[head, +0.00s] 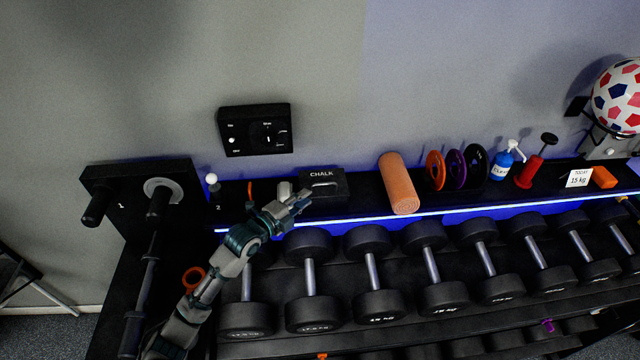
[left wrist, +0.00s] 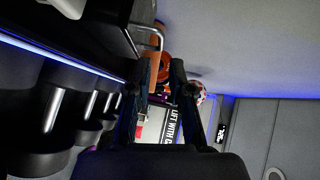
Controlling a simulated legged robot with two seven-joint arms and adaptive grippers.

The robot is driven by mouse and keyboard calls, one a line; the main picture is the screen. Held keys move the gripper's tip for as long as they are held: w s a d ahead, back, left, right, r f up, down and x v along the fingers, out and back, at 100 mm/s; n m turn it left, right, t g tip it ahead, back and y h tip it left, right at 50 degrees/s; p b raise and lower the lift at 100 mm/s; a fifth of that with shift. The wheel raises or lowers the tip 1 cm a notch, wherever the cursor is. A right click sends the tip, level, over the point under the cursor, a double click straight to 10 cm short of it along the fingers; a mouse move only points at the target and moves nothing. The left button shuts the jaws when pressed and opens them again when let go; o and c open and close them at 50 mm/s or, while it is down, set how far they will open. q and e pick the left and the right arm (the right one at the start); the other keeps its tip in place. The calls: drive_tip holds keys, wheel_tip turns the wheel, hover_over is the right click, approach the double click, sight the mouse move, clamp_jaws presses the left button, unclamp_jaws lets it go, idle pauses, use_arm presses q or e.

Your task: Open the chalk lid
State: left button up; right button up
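The black chalk box (head: 322,184), marked CHALK, stands on the shelf against the wall, and its lid looks shut. A thin metal handle shows on its front; in the left wrist view this handle (left wrist: 151,31) sticks out from the dark box (left wrist: 108,22) at the top. My left gripper (head: 303,198) is just in front of the box's lower left side. In the left wrist view its two fingers (left wrist: 162,66) are apart with nothing between them, and the handle is just beyond the tip of one finger. I cannot tell whether they touch. My right gripper is not in view.
An orange roller (head: 398,184) stands right of the box, then coloured discs (head: 455,170), a blue bottle (head: 502,165) and a red pump (head: 530,172). A black switch panel (head: 255,130) hangs above. Several dumbbells (head: 309,280) fill the rack below the lit shelf edge.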

sight(322, 193)
use_arm(q)
drive_tip(key=x, duration=0.7)
drive_tip(key=shift+d+r+p, duration=0.1)
drive_tip(key=shift+d+p, duration=0.25)
drive_tip(key=shift+d, duration=0.15)
drive_tip(key=shift+w, duration=0.55)
drive_tip(key=shift+w+a+f, duration=0.1)
drive_tip(key=shift+a+f, duration=0.15)
drive_tip(key=shift+d, duration=0.1)
clamp_jaws()
drive_tip(key=shift+d, duration=0.15)
